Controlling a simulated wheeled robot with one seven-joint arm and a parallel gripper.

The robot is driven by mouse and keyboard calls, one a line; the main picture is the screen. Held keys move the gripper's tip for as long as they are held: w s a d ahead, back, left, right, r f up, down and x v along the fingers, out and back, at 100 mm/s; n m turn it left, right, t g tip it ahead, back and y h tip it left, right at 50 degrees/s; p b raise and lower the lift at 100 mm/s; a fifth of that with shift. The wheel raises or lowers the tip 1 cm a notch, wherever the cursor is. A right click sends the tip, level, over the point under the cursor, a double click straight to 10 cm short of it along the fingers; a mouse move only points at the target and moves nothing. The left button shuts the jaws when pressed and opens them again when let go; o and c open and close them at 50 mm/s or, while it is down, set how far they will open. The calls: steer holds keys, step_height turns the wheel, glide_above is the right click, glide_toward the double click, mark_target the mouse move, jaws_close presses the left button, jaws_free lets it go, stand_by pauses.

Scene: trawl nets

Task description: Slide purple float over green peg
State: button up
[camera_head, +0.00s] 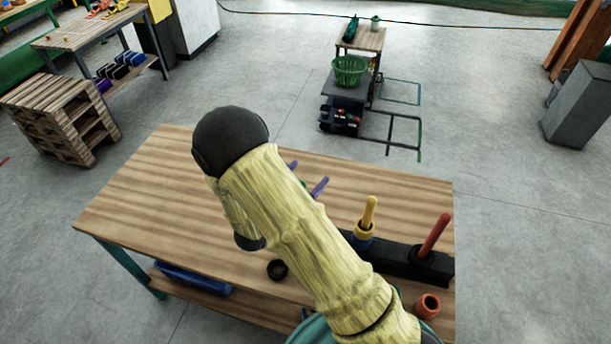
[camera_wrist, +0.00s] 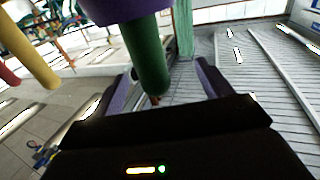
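The green peg (camera_wrist: 148,68) hangs down from the top of the wrist view, which appears upside down. The purple float (camera_wrist: 118,10) surrounds the peg's far end, cut off by the picture's top edge. My gripper (camera_wrist: 168,88) is open, its two purple fingers apart on either side of the peg's free tip. Nothing shows clamped between them. My arm hides the float and most of the peg there.
A yellow peg (camera_head: 369,212) with a yellow ring and a red peg (camera_head: 435,235) stand on the black base (camera_head: 398,262). An orange float (camera_head: 428,306) and a black ring (camera_head: 277,270) lie on the wooden table (camera_head: 150,190). The table's left part is clear.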

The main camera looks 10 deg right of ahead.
steer(key=shift+s+a, duration=0.1)
steer(key=b+v, duration=0.4)
steer(key=v, duration=1.3)
steer(key=shift+b, duration=0.35)
steer(key=shift+a, duration=0.15)
steer(key=shift+s, duration=0.1)
